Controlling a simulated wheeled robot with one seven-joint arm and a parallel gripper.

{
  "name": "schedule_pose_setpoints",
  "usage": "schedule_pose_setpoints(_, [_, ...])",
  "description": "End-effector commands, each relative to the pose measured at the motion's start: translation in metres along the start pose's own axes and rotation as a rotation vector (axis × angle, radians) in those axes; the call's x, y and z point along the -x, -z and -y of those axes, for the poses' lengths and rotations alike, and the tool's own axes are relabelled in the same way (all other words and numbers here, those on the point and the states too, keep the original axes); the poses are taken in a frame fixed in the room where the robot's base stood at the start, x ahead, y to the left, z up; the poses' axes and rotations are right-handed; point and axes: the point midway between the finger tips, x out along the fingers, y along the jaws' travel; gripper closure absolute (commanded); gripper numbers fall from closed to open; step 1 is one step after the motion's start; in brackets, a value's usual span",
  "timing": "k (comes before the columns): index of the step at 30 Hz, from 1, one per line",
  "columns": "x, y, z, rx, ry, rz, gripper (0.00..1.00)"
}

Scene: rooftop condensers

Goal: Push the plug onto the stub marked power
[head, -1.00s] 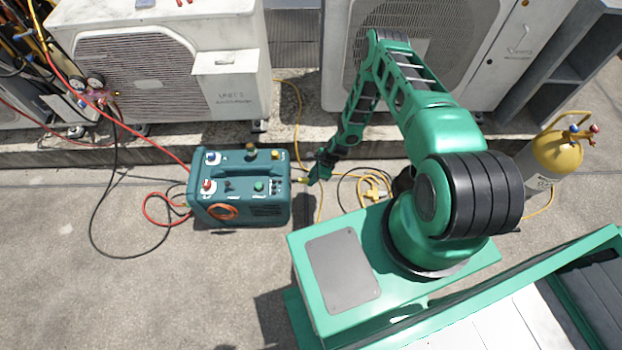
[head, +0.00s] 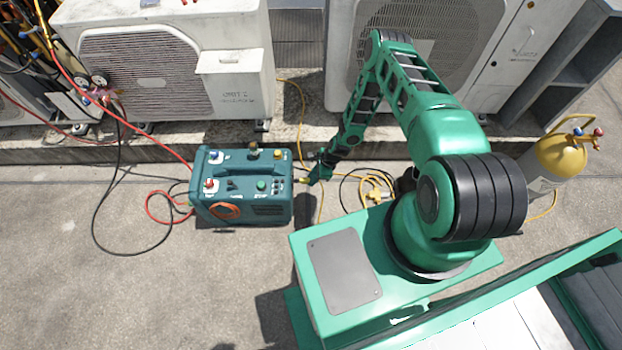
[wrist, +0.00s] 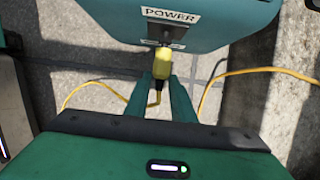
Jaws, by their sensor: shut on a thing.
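The teal recovery machine (head: 243,211) stands on the roof floor, left of my gripper (head: 312,180) in the head view. In the wrist view its side carries a white label reading POWER (wrist: 171,16). Below the label is the dark stub (wrist: 166,43), mostly hidden. The yellow plug (wrist: 158,61) is between the two green fingertips of my gripper (wrist: 161,82), which is shut on it. The plug's front end points at the stub and is right at it. I cannot tell whether it is seated over the stub. A yellow cord hangs from the plug.
A coiled yellow cable (head: 375,187) lies on the floor right of my gripper. Condenser units (head: 238,85) stand on a low ledge behind. A yellow-topped cylinder (head: 560,158) stands at right. Red and black hoses (head: 96,225) lie left of the machine.

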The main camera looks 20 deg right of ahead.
Motion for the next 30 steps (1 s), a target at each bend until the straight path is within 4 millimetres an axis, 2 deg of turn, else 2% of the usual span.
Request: schedule_pose_setpoints(30, [-0.0038,-0.0089,-0.0001,0.001,0.000,0.000,1.00])
